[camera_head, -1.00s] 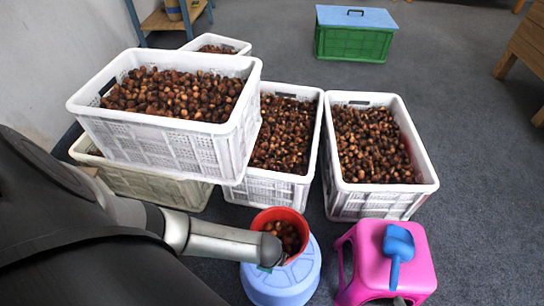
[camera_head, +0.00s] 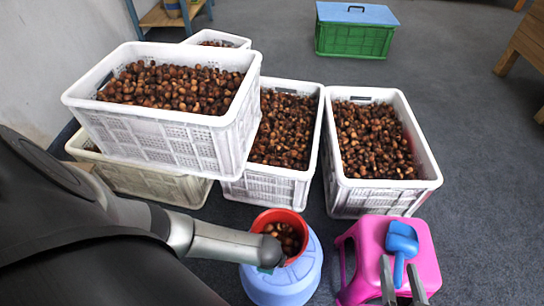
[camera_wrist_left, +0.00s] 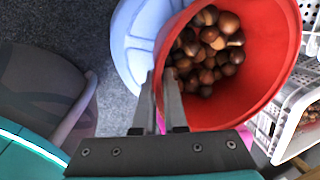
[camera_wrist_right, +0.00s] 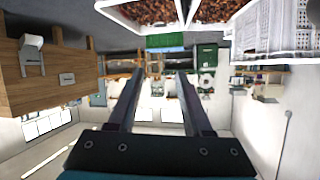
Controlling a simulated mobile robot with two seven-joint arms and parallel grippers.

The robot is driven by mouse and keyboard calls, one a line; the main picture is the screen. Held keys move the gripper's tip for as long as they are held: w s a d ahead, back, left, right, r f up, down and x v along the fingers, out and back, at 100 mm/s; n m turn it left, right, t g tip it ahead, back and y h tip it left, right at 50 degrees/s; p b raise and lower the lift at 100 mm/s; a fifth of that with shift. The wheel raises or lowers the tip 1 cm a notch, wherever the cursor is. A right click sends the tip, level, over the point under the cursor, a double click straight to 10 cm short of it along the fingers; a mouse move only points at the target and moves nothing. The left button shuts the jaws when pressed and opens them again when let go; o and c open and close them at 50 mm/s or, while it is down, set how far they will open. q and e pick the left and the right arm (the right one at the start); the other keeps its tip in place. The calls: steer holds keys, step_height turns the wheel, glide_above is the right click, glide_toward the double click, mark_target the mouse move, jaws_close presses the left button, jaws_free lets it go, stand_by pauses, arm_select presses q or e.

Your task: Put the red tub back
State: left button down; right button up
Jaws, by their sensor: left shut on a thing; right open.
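The red tub (camera_head: 268,217) holds chestnuts and shows over the round light-blue stool (camera_head: 283,288). I cannot tell whether its base touches the stool. My left gripper (camera_wrist_left: 160,88) is shut on the tub's wall, and the tub (camera_wrist_left: 262,88) tilts in the left wrist view. In the head view my left arm hides those fingers. My right gripper (camera_head: 401,276) is open and empty at the bottom right, in front of the pink stool (camera_head: 372,238). In the right wrist view its fingers (camera_wrist_right: 160,76) have nothing between them.
A blue scoop (camera_head: 402,243) lies on the pink stool. White crates of chestnuts stand behind: a right one (camera_head: 385,198), a middle one (camera_head: 268,190) and a raised left one (camera_head: 160,140). A green box with a blue lid (camera_head: 355,40) stands farther back. Grey floor is clear at right.

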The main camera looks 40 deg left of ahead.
arm_select(q)
steer(key=shift+f+b, duration=0.5)
steer(key=shift+f, duration=0.25)
steer(key=shift+w+f, duration=0.1)
steer(key=shift+f, duration=0.25)
arm_select(e)
steer(key=shift+s+a+r+m+t+y, duration=0.25)
steer(key=shift+a+r+t, duration=0.25)
steer(key=shift+t, duration=0.25)
steer(key=shift+s+a+r+m+t+y, duration=0.15)
steer(key=shift+a+r+t+y, duration=0.25)
steer(key=shift+t, duration=0.35)
arm_select(q)
steer(key=shift+f, duration=0.1)
arm_select(e)
steer(key=shift+a, duration=0.1)
arm_select(q)
steer(key=c, duration=1)
jaws_free()
